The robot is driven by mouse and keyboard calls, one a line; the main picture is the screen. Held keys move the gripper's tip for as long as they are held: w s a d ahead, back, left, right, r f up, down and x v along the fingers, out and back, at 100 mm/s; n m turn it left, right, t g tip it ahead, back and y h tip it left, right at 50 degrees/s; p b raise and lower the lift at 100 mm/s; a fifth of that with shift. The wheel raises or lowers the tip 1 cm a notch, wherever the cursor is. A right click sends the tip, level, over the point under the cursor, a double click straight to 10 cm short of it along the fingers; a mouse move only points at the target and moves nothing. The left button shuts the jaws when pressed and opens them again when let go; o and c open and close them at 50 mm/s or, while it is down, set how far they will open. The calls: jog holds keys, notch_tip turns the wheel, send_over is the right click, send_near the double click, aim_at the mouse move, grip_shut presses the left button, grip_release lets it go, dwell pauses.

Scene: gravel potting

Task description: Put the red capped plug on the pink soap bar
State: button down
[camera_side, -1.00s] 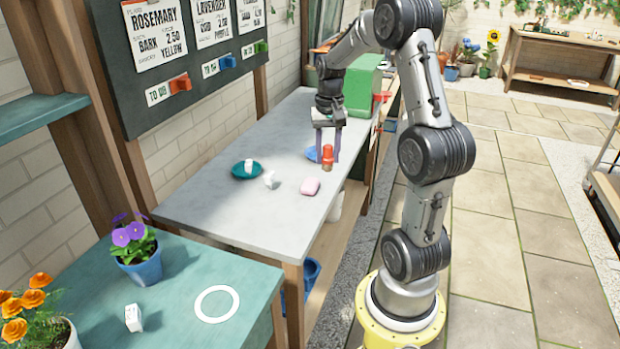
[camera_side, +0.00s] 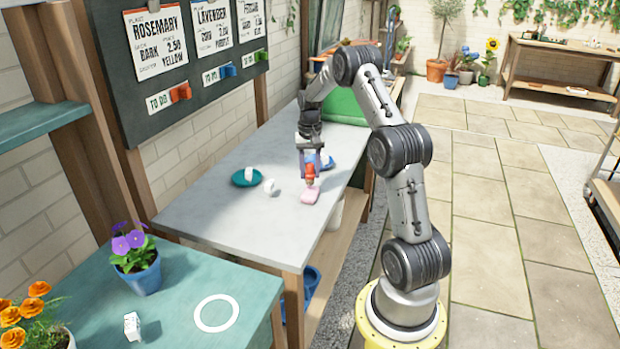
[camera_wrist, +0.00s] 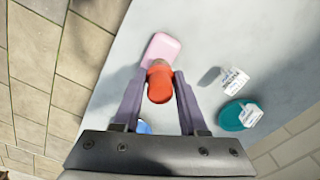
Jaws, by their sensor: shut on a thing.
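The red capped plug (camera_side: 310,171) is held between the fingers of my gripper (camera_side: 311,165), with its red cap uppermost. The pink soap bar (camera_side: 310,195) lies on the grey table close below the plug. In the wrist view the plug (camera_wrist: 160,84) is between the two purple fingers of my gripper (camera_wrist: 160,80), and the pink soap bar (camera_wrist: 162,46) shows just beyond it, partly hidden by it. I cannot tell whether the plug's lower end touches the soap.
A teal saucer (camera_side: 240,181) with a white tag stands left of the soap, and another white tag (camera_side: 269,187) is beside it. A blue dish (camera_side: 329,163) is behind my gripper. The table's front left (camera_side: 235,225) is clear.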

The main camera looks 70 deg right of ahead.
jog(key=shift+s+a+f, duration=0.1)
jog(key=shift+f, duration=1.2)
jog(key=shift+f, duration=0.1)
jog(key=shift+c, duration=2.2)
grip_release()
